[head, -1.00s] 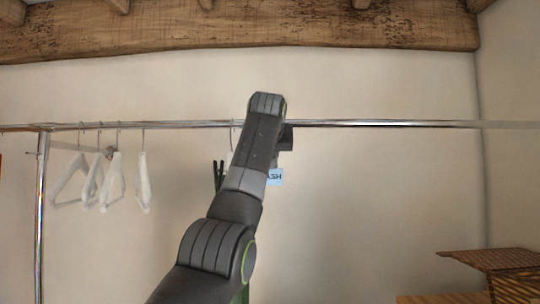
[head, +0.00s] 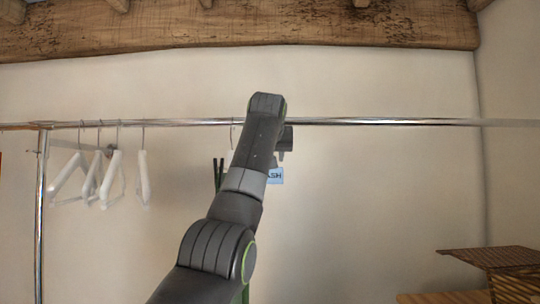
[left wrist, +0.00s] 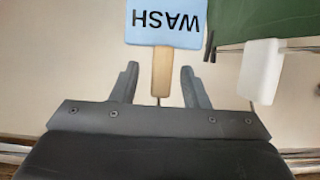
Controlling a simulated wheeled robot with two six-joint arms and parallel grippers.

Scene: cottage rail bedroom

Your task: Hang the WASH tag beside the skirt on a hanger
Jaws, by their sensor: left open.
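The blue WASH tag (left wrist: 165,22) appears upside down in the left wrist view, with a wooden stem (left wrist: 161,72) and a thin wire beyond it. My left gripper (left wrist: 158,80) is open, one finger on each side of the stem, with gaps visible. In the head view the tag (head: 276,176) shows just below my left gripper (head: 284,145), partly hidden by the arm. The green skirt (left wrist: 275,20) is beside the tag, with dark clips and a white hanger (left wrist: 261,70). In the head view my arm hides most of the skirt. My right gripper is out of view.
The metal rail (head: 380,122) crosses the wall, with free length right of my arm. Several white hangers (head: 104,178) hang at its left, near the upright post (head: 41,215). A wooden box with a raised lid (head: 495,259) stands at lower right.

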